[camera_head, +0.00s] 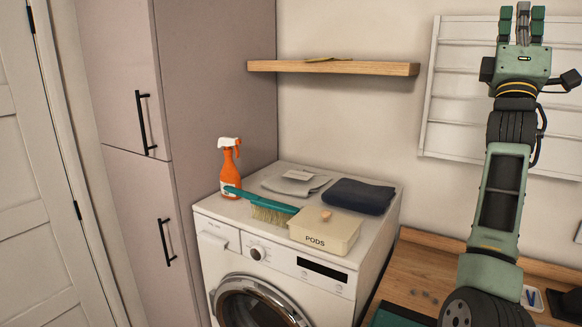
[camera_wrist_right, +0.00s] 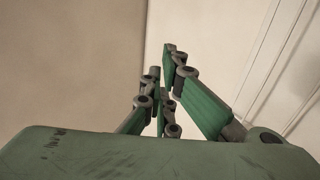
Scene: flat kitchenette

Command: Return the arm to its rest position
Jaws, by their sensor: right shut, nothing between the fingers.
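My right arm rises on the right of the head view, over the wooden worktop. Its green right gripper (camera_head: 522,24) points up at the top edge, in front of the white wall rack. The gripper is shut and empty. In the right wrist view its fingers (camera_wrist_right: 165,95) come together against bare wall, with nothing between them. My left gripper is not in either view.
A white washing machine (camera_head: 270,236) bears an orange spray bottle (camera_head: 232,172), a green brush (camera_head: 262,207), a PODS box (camera_head: 325,231) and folded cloths (camera_head: 358,195). A wooden shelf (camera_head: 335,68) and white wall rack (camera_head: 462,100) are behind. Tall cupboards (camera_head: 120,80) stand left.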

